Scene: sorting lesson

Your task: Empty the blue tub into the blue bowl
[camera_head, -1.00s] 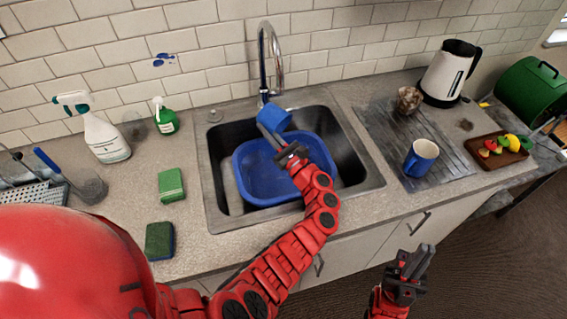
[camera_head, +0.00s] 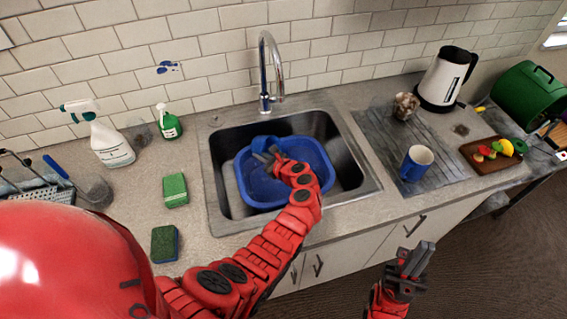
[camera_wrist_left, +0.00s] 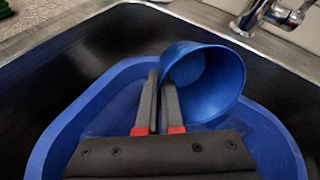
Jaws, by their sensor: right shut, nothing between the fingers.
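The small blue tub (camera_head: 262,141) is in my left gripper (camera_head: 267,154), low over the back of the large blue bowl (camera_head: 252,188), which sits in the sink. In the left wrist view the fingers (camera_wrist_left: 160,105) are closed on the wall of the tub (camera_wrist_left: 222,85). The tub is tilted with its mouth partly toward that camera. I see no loose contents in it, though part of its inside is hidden. The bowl's rim (camera_wrist_left: 62,135) surrounds the fingers in that view. My right gripper (camera_head: 418,258) is shut and empty, in front of the counter.
The tap (camera_head: 264,75) stands behind the sink. Green sponges (camera_head: 175,190) and spray bottles (camera_head: 110,143) are on the left. A blue mug (camera_head: 416,163), a kettle (camera_head: 445,75) and a wooden board (camera_head: 478,163) with food pieces are on the right.

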